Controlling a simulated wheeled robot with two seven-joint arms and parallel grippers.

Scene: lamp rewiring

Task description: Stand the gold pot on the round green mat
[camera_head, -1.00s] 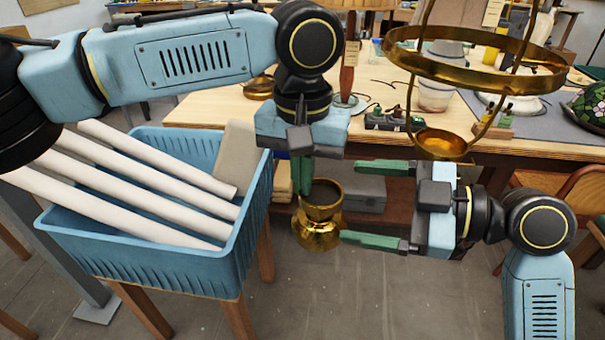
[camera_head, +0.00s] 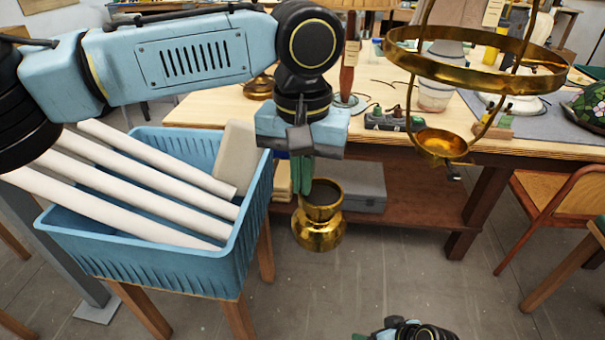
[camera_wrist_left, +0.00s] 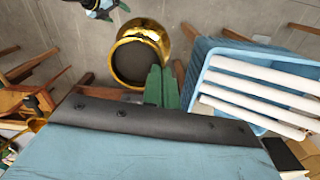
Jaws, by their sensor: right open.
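The gold pot (camera_head: 319,232) hangs upright in the air below my left gripper (camera_head: 302,188), between the blue crate and the workbench. Its wide dark mouth faces up. My left gripper's green fingers are shut on the pot's rim. In the left wrist view the pot (camera_wrist_left: 152,35) shows beside the fingers (camera_wrist_left: 162,88), its rim at their tips. My right gripper (camera_head: 372,336) is empty and only partly in view at the bottom edge, apart from the pot. It also shows at the top of the left wrist view (camera_wrist_left: 105,8).
A blue crate (camera_head: 150,270) with several white tubes stands left of the pot. Chairs stand at right.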

